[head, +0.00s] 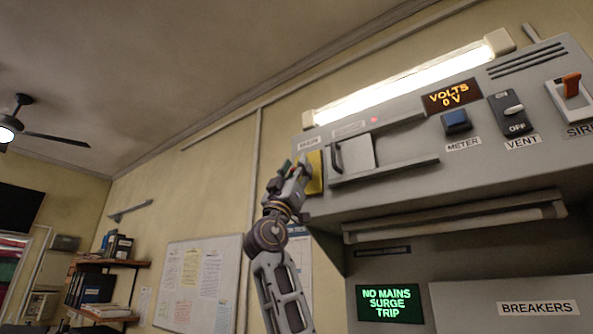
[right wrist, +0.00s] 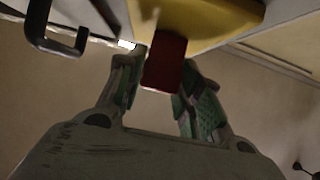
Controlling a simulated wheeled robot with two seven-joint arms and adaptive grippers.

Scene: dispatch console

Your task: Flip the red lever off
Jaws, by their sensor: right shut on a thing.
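The red lever (right wrist: 165,66) shows in the right wrist view as a dark red block sticking out from a yellow plate (right wrist: 190,20). My right gripper (right wrist: 160,82) has its green-padded fingers on either side of the lever and is shut on it. In the head view, my right gripper (head: 294,168) is at the yellow plate (head: 315,173) on the console's left end, under a small label. The lever is mostly hidden by the gripper there, so its position cannot be read. My left gripper is not in view.
Right of the yellow plate is a grey cover with a dark handle (head: 337,157), also close by in the wrist view (right wrist: 55,40). A ledge (head: 385,172) juts below it. Further right are the blue meter button (head: 457,121), vent switch (head: 512,111) and orange-red siren switch (head: 571,86).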

